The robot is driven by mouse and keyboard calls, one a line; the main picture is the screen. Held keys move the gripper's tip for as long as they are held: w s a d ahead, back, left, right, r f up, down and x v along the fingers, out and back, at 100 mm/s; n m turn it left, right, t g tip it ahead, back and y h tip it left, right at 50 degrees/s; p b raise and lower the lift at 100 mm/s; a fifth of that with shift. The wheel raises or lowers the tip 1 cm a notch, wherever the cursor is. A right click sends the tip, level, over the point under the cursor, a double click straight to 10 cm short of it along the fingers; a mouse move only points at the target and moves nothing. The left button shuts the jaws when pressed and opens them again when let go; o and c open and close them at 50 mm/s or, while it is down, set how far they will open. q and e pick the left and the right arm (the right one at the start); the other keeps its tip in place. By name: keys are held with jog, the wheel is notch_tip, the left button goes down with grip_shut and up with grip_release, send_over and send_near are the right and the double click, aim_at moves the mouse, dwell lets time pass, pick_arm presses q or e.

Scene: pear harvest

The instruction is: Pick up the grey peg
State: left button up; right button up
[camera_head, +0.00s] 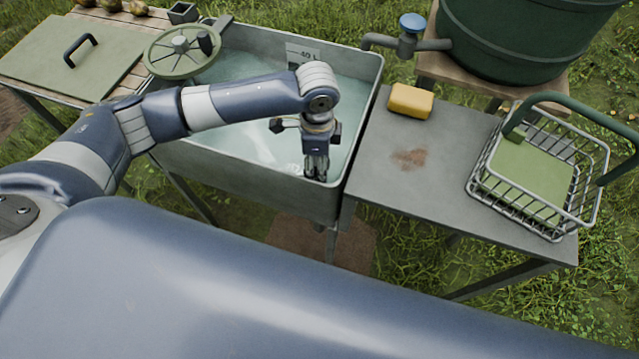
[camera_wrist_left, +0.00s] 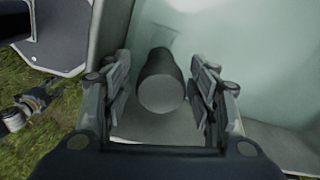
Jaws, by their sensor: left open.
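The grey peg (camera_wrist_left: 160,84) shows in the left wrist view as a dark grey cylinder, its round end facing the camera. It lies between the two fingers of my left gripper (camera_wrist_left: 162,66), with a gap on either side. The gripper is open. In the head view my left gripper (camera_head: 316,172) points down inside the water basin (camera_head: 250,170), close to its front right corner. The peg is not distinguishable there, behind or below the gripper. My right gripper is not in view.
Right of the basin stands a grey table (camera_head: 385,160) with a yellow sponge (camera_head: 411,101) and a wire basket (camera_head: 540,218). A blue-handled tap (camera_head: 411,26) and green barrel (camera_head: 520,35) are behind. A green handwheel (camera_head: 180,52) sits at the basin's left rim.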

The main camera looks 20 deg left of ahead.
pick_arm(q)
notch_tip(320, 180, down, 6)
dwell(0.4)
grip_shut()
